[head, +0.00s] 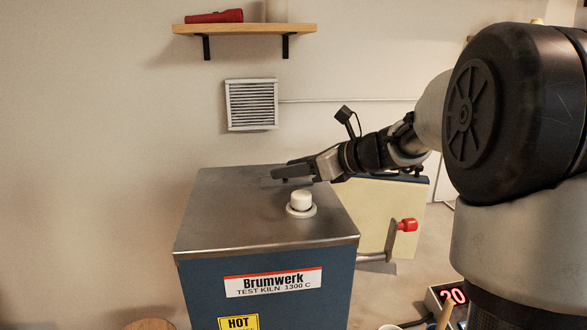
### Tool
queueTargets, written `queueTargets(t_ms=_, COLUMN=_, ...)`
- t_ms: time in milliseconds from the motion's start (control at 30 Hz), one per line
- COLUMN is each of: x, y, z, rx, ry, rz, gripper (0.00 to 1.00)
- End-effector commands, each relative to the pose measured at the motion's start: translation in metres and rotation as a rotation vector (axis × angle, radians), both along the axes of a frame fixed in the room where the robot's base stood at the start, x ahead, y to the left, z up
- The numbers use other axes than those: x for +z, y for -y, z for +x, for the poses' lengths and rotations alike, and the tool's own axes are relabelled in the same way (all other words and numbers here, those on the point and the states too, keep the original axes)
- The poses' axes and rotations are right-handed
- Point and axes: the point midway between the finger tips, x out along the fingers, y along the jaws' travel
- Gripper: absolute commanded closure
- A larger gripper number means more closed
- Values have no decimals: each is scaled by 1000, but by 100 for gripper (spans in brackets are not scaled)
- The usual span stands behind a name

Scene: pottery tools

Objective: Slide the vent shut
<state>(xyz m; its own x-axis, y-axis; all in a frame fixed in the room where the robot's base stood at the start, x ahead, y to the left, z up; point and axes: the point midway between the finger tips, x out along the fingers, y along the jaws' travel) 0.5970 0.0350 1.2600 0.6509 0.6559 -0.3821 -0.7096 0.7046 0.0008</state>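A blue kiln (210,290) with a grey metal top stands at the middle. A white round plug or knob (301,199) stands upright in a white ring on the top. A small flat grey plate (268,183) seems to lie on the top, partly hidden by my gripper; I cannot tell whether it is the vent slide or how far it is open. My gripper (280,175) points left, low over the top, behind the knob. Its fingers overlap in this view, so their gap and any contact with the plate cannot be told.
A louvred grille (251,104) is on the wall behind, below a wooden shelf (245,29) with a red flashlight (214,16). A cream panel (372,210) with a red-knobbed handle (406,225) stands out right of the kiln, like an open door. A red-digit display (452,297) is at lower right.

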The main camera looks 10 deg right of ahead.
Motion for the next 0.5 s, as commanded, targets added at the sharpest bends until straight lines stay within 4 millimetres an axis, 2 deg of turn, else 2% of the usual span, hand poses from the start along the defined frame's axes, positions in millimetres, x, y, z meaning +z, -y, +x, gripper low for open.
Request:
queueTargets(t_ms=267, x=3, y=6, z=-4, rx=-4, ry=1, rz=-1, gripper=62)
queueTargets(t_ms=500, x=21, y=36, z=-33, rx=-7, ry=2, rz=-2, gripper=62)
